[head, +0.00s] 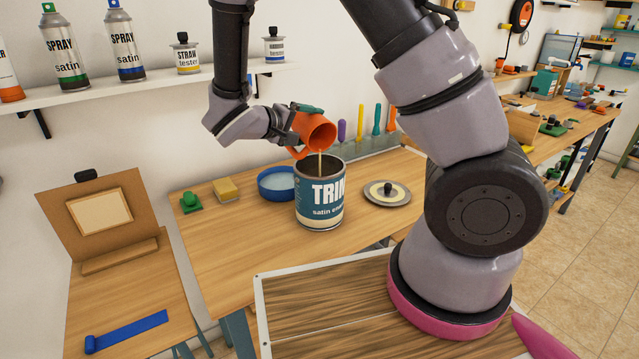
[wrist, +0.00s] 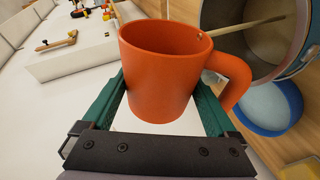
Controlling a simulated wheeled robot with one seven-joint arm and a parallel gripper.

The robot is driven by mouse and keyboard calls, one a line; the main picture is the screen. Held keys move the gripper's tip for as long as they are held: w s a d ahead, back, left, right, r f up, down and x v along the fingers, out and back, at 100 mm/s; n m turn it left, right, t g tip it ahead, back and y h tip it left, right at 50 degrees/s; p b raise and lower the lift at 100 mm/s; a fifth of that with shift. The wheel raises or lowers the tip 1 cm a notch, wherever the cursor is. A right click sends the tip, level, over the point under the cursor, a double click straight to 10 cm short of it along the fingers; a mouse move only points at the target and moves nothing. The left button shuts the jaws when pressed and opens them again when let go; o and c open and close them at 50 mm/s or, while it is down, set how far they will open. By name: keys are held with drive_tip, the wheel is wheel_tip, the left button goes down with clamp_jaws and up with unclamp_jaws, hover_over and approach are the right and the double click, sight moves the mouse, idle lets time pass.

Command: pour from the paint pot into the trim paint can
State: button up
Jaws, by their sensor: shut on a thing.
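The paint pot (head: 316,131) is an orange mug-like pot with a handle. It is tilted above the trim paint can (head: 320,205), and a thin pale stream runs from its rim down into the can's open mouth. The can stands upright on the wooden table, with a blue "TRIM satin" label. My gripper (head: 298,125) is shut on the pot. In the wrist view the pot (wrist: 160,75) sits between the green fingers (wrist: 160,110), its handle to the right. The stream and the can (wrist: 240,40) show at upper right. The can's paint level is hidden.
A blue dish (head: 277,184) stands close behind and left of the can. A sponge (head: 226,190) and a green object (head: 190,202) lie at left. Upright colored tool handles (head: 376,120) line the table's back.

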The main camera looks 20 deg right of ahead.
drive_tip(key=shift+s+f, duration=0.15)
idle(0.3)
